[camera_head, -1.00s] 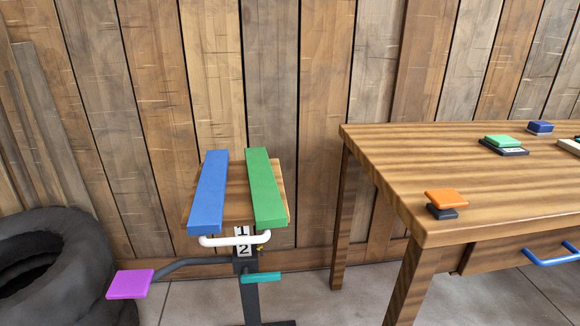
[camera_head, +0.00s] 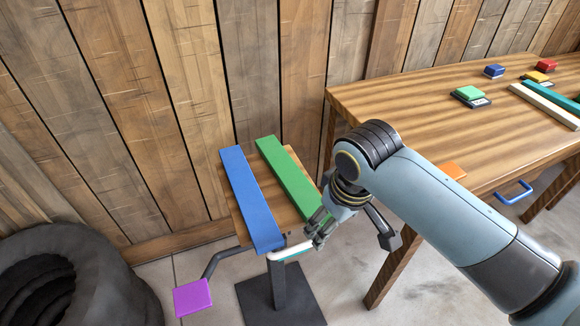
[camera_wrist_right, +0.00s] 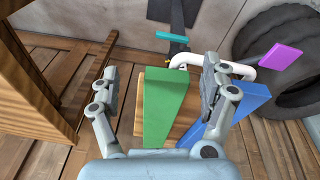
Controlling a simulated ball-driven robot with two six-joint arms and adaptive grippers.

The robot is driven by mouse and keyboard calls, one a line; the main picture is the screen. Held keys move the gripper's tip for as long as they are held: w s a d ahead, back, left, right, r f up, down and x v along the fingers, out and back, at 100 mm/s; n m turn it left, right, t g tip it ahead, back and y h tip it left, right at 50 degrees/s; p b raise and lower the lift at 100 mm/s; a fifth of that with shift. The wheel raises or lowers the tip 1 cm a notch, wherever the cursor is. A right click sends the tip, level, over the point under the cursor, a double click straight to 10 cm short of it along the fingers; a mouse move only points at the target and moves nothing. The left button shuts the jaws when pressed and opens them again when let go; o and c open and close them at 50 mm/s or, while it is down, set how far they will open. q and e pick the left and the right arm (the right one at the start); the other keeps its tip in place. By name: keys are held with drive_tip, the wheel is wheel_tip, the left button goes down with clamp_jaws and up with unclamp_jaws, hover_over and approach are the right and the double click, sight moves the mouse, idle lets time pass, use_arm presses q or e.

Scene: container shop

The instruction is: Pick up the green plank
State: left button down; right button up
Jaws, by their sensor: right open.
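The green plank (camera_head: 290,178) lies on the small wooden stand (camera_head: 240,208), to the right of the blue plank (camera_head: 249,197). My right gripper (camera_head: 322,226) is at the near end of the green plank and hides part of that end. In the right wrist view, the gripper (camera_wrist_right: 161,68) is open, and the green plank (camera_wrist_right: 165,108) shows between its fingers. The right-hand finger there overlaps the edge of the blue plank (camera_wrist_right: 232,112); I cannot tell whether it touches. My left gripper is not in view.
A white handle (camera_head: 290,252) is at the stand's near edge, with a magenta pad (camera_head: 193,297) on an arm at left. A wooden table (camera_head: 400,95) with several coloured buttons stands right. A tire (camera_head: 75,280) lies at lower left; a plank wall is behind.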

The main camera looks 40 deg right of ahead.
drive_tip(key=w+r+m+g+p, duration=0.1)
drive_tip(key=w+r, duration=0.4)
drive_tip(key=w, duration=0.3)
drive_tip(key=w+r+m+g+p, duration=0.15)
drive_tip(key=w+r, duration=0.25)
drive_tip(key=w, duration=0.5)
hover_over(290, 174)
drive_tip(key=shift+n+t+y, duration=0.25)
drive_tip(key=shift+n+y, duration=0.1)
drive_tip(key=shift+y, duration=0.05)
drive_tip(key=f, duration=0.5)
drive_tip(key=shift+w+a, duration=0.1)
drive_tip(key=shift+a, duration=0.2)
drive_tip(key=f, duration=0.5)
drive_tip(key=shift+d, duration=0.35)
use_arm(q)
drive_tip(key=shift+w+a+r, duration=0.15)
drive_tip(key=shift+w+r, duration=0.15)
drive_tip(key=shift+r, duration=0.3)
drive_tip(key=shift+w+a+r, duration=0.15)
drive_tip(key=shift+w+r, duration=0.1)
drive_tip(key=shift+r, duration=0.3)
use_arm(e)
drive_tip(key=shift+c, duration=0.4)
drive_tip(key=c, duration=1.3)
